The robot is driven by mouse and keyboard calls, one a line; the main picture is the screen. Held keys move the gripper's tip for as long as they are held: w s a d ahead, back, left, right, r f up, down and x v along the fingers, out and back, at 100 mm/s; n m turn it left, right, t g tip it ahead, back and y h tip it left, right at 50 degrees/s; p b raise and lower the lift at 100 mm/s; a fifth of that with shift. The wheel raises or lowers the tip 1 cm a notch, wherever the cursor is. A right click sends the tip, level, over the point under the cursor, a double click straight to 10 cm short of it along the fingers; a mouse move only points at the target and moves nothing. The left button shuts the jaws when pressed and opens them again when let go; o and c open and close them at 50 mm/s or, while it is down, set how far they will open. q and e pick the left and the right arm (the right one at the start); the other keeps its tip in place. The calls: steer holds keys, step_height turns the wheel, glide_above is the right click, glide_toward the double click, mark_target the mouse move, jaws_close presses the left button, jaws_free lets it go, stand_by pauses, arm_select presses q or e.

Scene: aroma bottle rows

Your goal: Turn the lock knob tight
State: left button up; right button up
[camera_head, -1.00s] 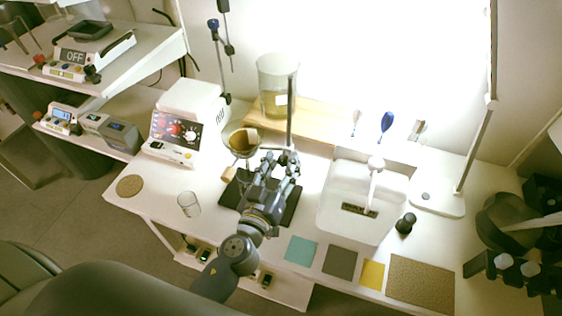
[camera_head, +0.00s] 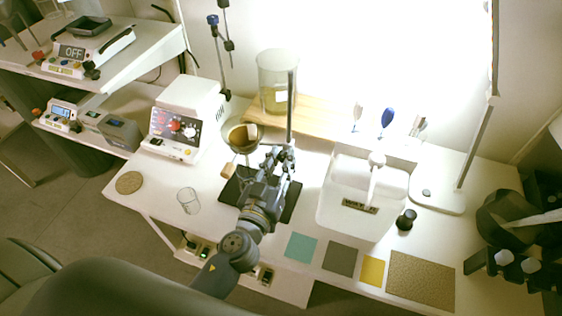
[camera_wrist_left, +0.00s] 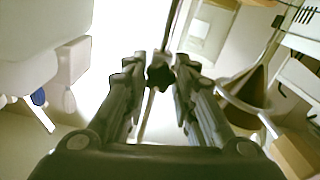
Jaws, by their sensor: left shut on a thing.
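The stand has an upright rod (camera_head: 291,108) and a dark base plate (camera_head: 292,205) on the white bench. A glass funnel with a brown filter (camera_head: 243,137) is held at the left of the rod. My left gripper (camera_head: 279,160) reaches the stand from the front, beside the rod. In the left wrist view, the dark lock knob (camera_wrist_left: 160,77) sits between the two fingertips. My left gripper is shut on the knob. In the head view the fingers hide the knob.
A glass beaker (camera_head: 188,200) stands left of the base. A white box-shaped container (camera_head: 345,215) is close on the right. A large glass cylinder (camera_head: 277,80) stands behind on a wooden board (camera_head: 310,120). Coloured squares, such as the teal one (camera_head: 301,247), lie at the front edge.

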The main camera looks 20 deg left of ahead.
arm_select(q)
steer(key=m+b, duration=0.1)
steer(key=m, duration=0.8)
steer(key=shift+r, duration=0.1)
steer(key=m, duration=0.4)
steer(key=shift+m, duration=0.3)
steer(key=m, duration=0.4)
steer(key=m+p, duration=0.1)
steer(key=m, duration=0.4)
steer(key=shift+r, duration=0.1)
steer(key=m, duration=0.3)
steer(key=shift+m+p, duration=0.3)
steer(key=shift+p, duration=0.1)
steer(key=m+p, duration=0.1)
steer(key=m, duration=0.2)
steer(key=shift+m, duration=0.4)
steer(key=shift+m+p, duration=0.8)
steer(key=shift+m, duration=1.4)
